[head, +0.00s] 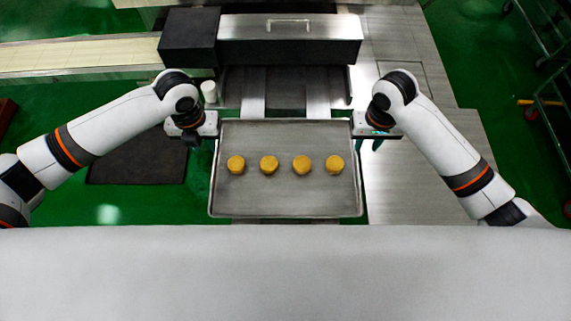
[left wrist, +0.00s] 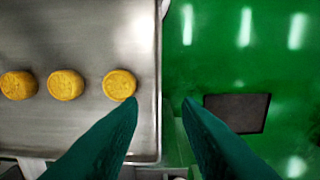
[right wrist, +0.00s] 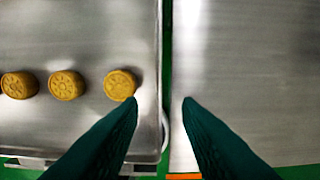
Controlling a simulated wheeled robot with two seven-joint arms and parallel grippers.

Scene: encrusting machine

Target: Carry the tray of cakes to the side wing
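The metal tray (head: 285,200) lies level in front of the machine, with several round golden cakes (head: 268,165) in a row across it. My left gripper (head: 204,138) is at the tray's left rim. In the left wrist view its open fingers (left wrist: 160,100) stand on either side of the rim (left wrist: 157,120). My right gripper (head: 368,138) is at the right rim. In the right wrist view its open fingers (right wrist: 161,100) straddle that rim (right wrist: 160,60). Neither gripper visibly closes on the tray. What bears the tray is mostly hidden beneath it.
The machine (head: 290,45) stands behind the tray, with a pale conveyor belt (head: 80,55) at the back left. A flat grey metal surface (head: 405,195) lies right of the tray. A dark mat (head: 135,165) lies on the green floor at left. A cart (head: 545,105) stands far right.

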